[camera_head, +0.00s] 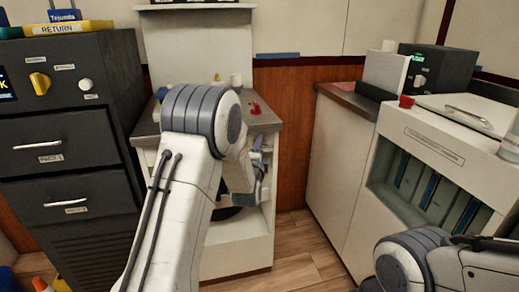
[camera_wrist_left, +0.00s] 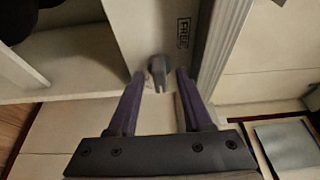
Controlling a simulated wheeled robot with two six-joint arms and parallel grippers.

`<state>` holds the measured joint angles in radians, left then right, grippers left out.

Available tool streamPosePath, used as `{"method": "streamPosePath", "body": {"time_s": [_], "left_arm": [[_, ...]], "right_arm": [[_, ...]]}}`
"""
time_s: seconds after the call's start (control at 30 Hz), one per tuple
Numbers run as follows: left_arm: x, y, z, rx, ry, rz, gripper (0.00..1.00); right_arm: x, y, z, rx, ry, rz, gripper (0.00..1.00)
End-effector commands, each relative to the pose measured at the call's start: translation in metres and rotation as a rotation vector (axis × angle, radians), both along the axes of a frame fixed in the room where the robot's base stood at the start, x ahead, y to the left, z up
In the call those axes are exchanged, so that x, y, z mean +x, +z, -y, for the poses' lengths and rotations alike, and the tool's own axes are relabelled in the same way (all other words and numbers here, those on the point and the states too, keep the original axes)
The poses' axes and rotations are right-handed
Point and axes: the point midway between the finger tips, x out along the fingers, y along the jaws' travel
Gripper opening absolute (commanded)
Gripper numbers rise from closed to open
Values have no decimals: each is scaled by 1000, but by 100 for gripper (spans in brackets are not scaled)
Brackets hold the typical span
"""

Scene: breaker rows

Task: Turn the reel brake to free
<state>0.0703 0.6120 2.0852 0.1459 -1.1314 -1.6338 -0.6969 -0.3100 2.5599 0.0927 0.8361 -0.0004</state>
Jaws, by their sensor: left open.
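The reel brake (camera_wrist_left: 157,68) is a small grey lever or knob on a pale panel in the left wrist view. A label (camera_wrist_left: 184,32) that seems to read FREE is beside it, up and to the right. My left gripper (camera_wrist_left: 159,80) is open, its two dark fingers on either side of the knob with gaps visible; I cannot tell whether they touch it. In the head view my left gripper (camera_head: 258,172) is at the open front of the middle white cabinet, mostly behind my arm. A dark round part, perhaps the reel (camera_head: 225,213), shows inside. My right gripper is out of view.
A dark drawer cabinet (camera_head: 62,150) stands left, with a yellow knob. The middle cabinet's top (camera_head: 262,118) holds small items, one red. A white unit with slots (camera_head: 435,150) stands right. Wooden floor (camera_head: 300,255) is clear between the middle and right cabinets.

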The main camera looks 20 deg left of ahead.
Motion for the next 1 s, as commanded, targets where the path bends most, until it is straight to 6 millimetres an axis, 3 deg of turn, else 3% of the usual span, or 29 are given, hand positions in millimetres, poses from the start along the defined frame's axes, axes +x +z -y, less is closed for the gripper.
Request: {"method": "streamPosePath", "body": {"time_s": [0.23, 0.27, 0.3, 0.4, 0.73, 1.0], "left_arm": [[1, 0, 0, 0, 0, -1, 50], [1, 0, 0, 0, 0, -1, 46], [1, 0, 0, 0, -1, -1, 31], [1, 0, 0, 0, -1, -1, 0], [1, -3, 0, -30, -1, 19, 0], [1, -8, 1, -160, -2, 108, 0]], "right_arm": [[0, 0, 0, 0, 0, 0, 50], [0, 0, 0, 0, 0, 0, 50], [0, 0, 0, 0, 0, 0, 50], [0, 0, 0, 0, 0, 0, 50], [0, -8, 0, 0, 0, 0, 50], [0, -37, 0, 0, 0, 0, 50]]}}
